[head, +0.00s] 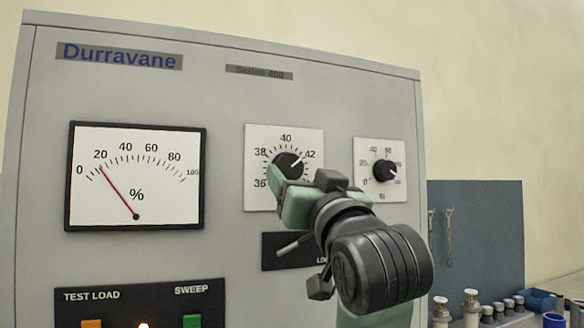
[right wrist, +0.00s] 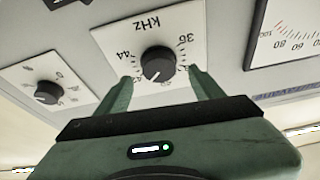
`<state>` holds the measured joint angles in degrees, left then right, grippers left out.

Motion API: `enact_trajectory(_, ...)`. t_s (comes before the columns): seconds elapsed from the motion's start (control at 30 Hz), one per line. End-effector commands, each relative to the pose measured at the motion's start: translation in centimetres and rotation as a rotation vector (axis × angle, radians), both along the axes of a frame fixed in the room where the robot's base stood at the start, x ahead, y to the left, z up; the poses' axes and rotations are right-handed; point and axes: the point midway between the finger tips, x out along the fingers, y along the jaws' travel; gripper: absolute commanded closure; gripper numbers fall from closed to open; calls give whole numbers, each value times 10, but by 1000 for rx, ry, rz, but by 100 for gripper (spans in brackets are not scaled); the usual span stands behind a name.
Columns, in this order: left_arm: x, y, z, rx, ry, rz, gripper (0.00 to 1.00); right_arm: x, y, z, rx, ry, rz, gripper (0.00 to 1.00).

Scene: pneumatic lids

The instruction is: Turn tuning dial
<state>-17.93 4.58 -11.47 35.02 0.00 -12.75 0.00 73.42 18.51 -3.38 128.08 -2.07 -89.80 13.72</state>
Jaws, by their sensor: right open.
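The tuning dial is a black knob (head: 289,163) on a white kHz scale plate (head: 256,198) in the middle of the grey panel. Its white pointer aims up and right, toward 42. It also shows in the right wrist view (right wrist: 157,64). My right gripper (right wrist: 160,76) is open, with one green fingertip on each side of the knob. I cannot tell whether either finger touches it. In the head view my right gripper (head: 292,182) covers the plate's lower right part. My left gripper is not in view.
A % meter (head: 137,176) to the left has its red needle near 20. A smaller knob (head: 385,171) sits to the right. An orange button (head: 92,323) and a green button (head: 192,321) are below. Bottles (head: 471,306) stand at lower right before a blue-grey board (head: 490,235).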

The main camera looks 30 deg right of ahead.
Motion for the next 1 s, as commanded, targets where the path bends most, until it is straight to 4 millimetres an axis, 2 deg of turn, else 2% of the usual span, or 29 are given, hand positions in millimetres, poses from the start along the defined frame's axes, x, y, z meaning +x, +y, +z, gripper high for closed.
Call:
enact_trajectory(0.07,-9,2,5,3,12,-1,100,12,-4,5,1,5,-1,33)
enact_trajectory(0.17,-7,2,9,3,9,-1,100,23,-6,10,1,3,0,33)
enact_trajectory(0.4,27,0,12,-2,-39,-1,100,32,-9,13,0,2,0,33)
enact_trajectory(0.57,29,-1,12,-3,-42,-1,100,32,-9,12,0,1,0,33)
enact_trajectory(0.8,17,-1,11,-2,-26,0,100,32,-9,12,0,1,0,95)
enact_trajectory(1.0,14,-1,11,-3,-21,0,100,31,-9,13,-12,4,-1,95)
